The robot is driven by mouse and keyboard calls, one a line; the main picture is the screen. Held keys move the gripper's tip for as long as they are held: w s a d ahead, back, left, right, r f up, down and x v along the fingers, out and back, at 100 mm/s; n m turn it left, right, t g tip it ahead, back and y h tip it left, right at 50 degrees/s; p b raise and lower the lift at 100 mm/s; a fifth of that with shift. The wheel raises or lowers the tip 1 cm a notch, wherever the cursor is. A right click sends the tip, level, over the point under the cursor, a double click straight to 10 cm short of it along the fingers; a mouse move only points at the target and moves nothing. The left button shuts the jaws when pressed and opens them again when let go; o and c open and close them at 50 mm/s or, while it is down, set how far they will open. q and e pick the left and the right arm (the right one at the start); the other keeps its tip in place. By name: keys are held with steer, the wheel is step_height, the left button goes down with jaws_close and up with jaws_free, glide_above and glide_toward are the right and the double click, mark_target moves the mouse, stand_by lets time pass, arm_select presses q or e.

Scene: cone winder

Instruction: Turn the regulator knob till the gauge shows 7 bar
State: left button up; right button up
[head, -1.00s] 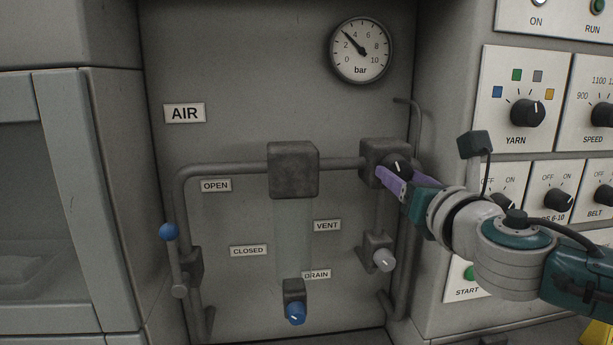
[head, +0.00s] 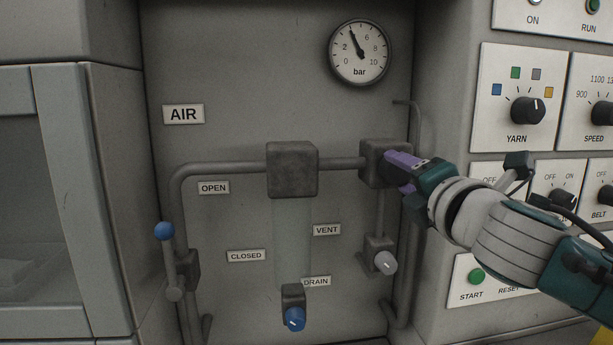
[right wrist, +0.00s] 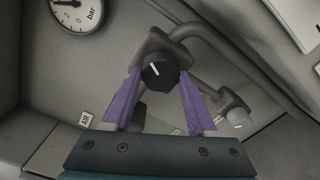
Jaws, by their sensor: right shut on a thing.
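The round pressure gauge (head: 360,52) is at the top of the panel in the head view. Its needle points up and slightly left, at about 4 bar, covering that numeral. It shows partly, rotated, in the right wrist view (right wrist: 76,12). The black regulator knob (right wrist: 160,75) with a white mark sits on the regulator block (head: 372,163). My right gripper (head: 394,165) is shut on the knob, with a purple finger on each side in the right wrist view (right wrist: 159,82). In the head view the gripper mostly hides the knob. My left gripper is not in view.
Left of the regulator are the pipe (head: 225,168) and filter block (head: 292,170), with a blue drain knob (head: 294,319) below. A grey vent knob (head: 386,263) is close under my gripper. The yarn panel (head: 520,98) stands to the right.

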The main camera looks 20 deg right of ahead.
steer(key=m, duration=0.3)
steer(key=shift+m, duration=0.4)
steer(key=m, duration=0.3)
steer(key=shift+r+m, duration=0.1)
steer(key=shift+m, duration=0.2)
steer(key=m, duration=0.4)
steer(key=shift+r+m, duration=0.1)
steer(key=shift+m, duration=1.5)
steer(key=o, duration=1.4)
steer(key=shift+c, duration=0.2)
